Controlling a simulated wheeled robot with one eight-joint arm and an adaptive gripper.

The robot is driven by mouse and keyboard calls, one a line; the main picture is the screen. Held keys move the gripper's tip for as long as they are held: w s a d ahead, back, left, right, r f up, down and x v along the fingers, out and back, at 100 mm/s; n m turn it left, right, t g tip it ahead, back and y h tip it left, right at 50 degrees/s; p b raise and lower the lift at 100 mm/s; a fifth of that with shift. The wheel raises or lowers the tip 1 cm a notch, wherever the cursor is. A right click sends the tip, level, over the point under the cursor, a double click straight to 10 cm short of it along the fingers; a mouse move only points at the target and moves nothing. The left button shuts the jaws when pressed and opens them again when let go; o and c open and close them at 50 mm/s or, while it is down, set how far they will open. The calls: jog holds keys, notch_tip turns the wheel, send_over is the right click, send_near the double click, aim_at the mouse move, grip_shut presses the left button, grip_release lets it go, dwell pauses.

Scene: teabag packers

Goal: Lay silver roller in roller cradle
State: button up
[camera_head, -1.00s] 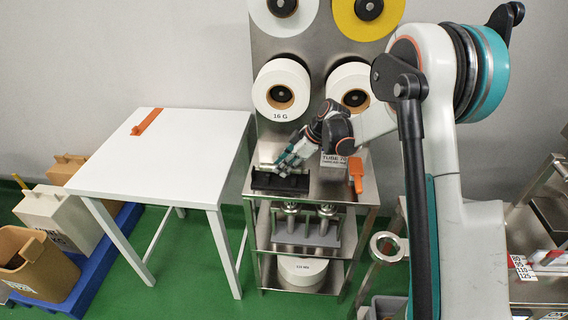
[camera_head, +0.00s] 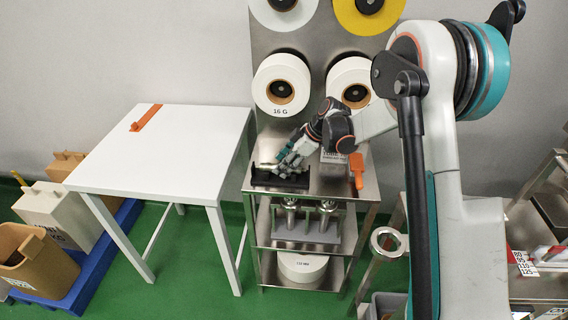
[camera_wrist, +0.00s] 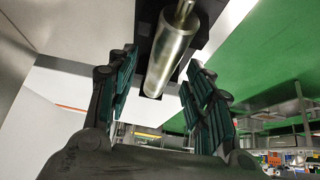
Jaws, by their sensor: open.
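The silver roller (camera_wrist: 172,50) lies along the black roller cradle (camera_wrist: 144,28) in the wrist view, its near end between my fingers. How deep it sits in the cradle is hard to tell. In the head view the cradle (camera_head: 277,183) rests on the top shelf of the steel stand, and the roller is small and partly hidden by my gripper (camera_head: 285,168). My gripper (camera_wrist: 158,100) is open, with its teal-padded fingers on either side of the roller and gaps visible beside it.
A white table (camera_head: 160,150) with an orange piece (camera_head: 146,117) stands to the left. An orange-handled item (camera_head: 356,170) and a labelled box (camera_head: 334,157) are right of the cradle. White reels (camera_head: 281,85) hang behind. Metal rollers stand on the lower shelf (camera_head: 300,250).

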jog(key=v, duration=1.2)
jog(key=s+d+r+m+t+h, duration=0.15)
jog(key=s+r+m, duration=0.25)
jog(key=s, duration=0.4)
jog(key=s+d+r+m+t+h, duration=0.15)
jog(key=s+r+m, duration=0.25)
jog(key=s, duration=0.5)
jog(key=s+d+r+m+t+h, duration=0.1)
jog(key=s+r+m+h, duration=0.2)
jog(key=s, duration=0.5)
jog(key=s+d+f+m+t, duration=0.1)
jog(key=s+d+f+m, duration=0.1)
jog(key=s, duration=0.7)
jog(key=d+m, duration=0.1)
jog(key=m, duration=0.1)
jog(key=shift+m+t+h, duration=0.3)
jog(key=shift+m, duration=0.1)
